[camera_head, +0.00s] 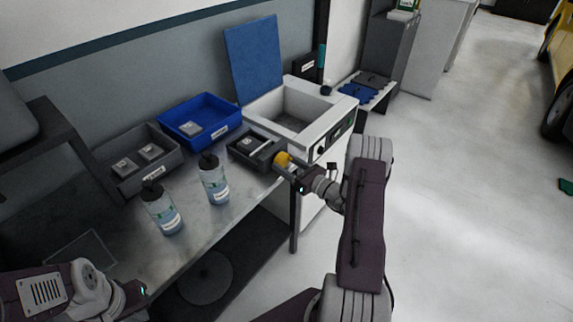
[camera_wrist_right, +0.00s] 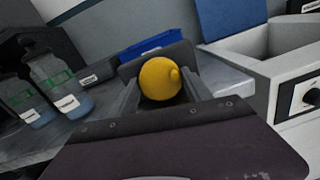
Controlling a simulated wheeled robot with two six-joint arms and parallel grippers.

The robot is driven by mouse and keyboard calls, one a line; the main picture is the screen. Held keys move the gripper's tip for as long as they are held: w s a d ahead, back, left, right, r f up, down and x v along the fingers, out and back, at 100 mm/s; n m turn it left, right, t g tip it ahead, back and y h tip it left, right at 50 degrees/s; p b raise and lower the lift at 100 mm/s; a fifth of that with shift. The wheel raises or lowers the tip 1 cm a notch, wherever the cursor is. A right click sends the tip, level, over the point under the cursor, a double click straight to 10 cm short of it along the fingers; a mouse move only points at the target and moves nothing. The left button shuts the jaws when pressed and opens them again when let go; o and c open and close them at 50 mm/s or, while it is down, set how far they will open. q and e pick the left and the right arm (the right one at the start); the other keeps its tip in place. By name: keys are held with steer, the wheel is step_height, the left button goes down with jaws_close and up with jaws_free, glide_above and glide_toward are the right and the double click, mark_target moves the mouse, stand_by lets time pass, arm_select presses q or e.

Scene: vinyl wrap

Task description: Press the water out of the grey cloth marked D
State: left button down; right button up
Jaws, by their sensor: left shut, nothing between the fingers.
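Folded grey cloths with small labels lie in the grey bin (camera_head: 175,172) and one in the blue bin (camera_head: 229,118); the letters are too small to read, so I cannot tell which is D. A dark tray-like unit (camera_head: 237,152) stands at the table edge with a pale-labelled item in it. A yellow round knob (camera_head: 283,158) is at its front; it also shows in the right wrist view (camera_wrist_right: 160,79). My right gripper (camera_head: 281,160) has its fingers on both sides of the knob, seemingly touching it. My left gripper (camera_head: 138,291) is shut and empty at bottom left.
Two labelled bottles (camera_head: 161,208) (camera_head: 214,180) stand on the grey table (camera_head: 185,247). A white sink unit (camera_head: 341,112) with a blue panel (camera_head: 253,57) is behind the tray. Blue and dark flat items (camera_head: 358,93) lie beyond.

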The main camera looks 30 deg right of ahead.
steer(key=c, duration=0.4)
steer(key=shift+o, duration=0.2)
steer(key=m+p, duration=0.1)
steer(key=m, duration=0.1)
steer(key=shift+r+m, duration=0.1)
steer(key=shift+m, duration=0.3)
steer(key=shift+m+p, duration=0.85)
steer(key=shift+m, duration=0.75)
steer(key=o, duration=1.4)
steer(key=shift+c, duration=0.2)
